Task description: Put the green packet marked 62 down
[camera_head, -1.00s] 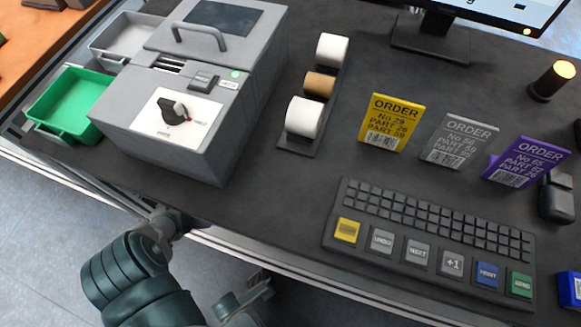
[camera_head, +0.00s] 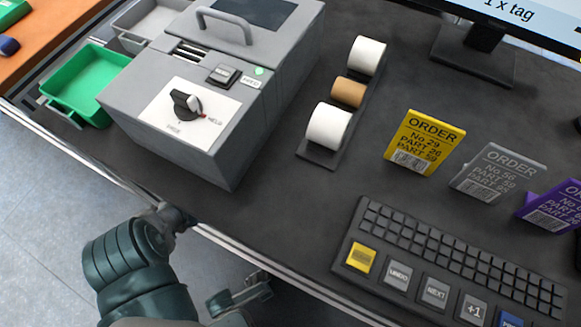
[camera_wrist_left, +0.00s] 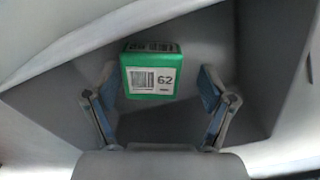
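The green packet marked 62 (camera_wrist_left: 151,76) shows in the left wrist view, with a white barcode label facing the camera. It lies ahead of and between the fingers of my left gripper (camera_wrist_left: 158,84). The fingers are spread, with a visible gap on each side of the packet. A grey surface lies around the packet. I cannot make out the packet in the head view. There, my left arm is at the lower left by the table's front edge, and its fingers cannot be made out. My right gripper is not in view.
A grey machine with a dial (camera_head: 190,100) stands on the dark table, beside a green tray (camera_head: 62,98) and a grey tray (camera_head: 138,35). Rolls (camera_head: 328,127), a yellow order card (camera_head: 424,142), a grey order card (camera_head: 497,172) and a keyboard (camera_head: 450,250) are to the right.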

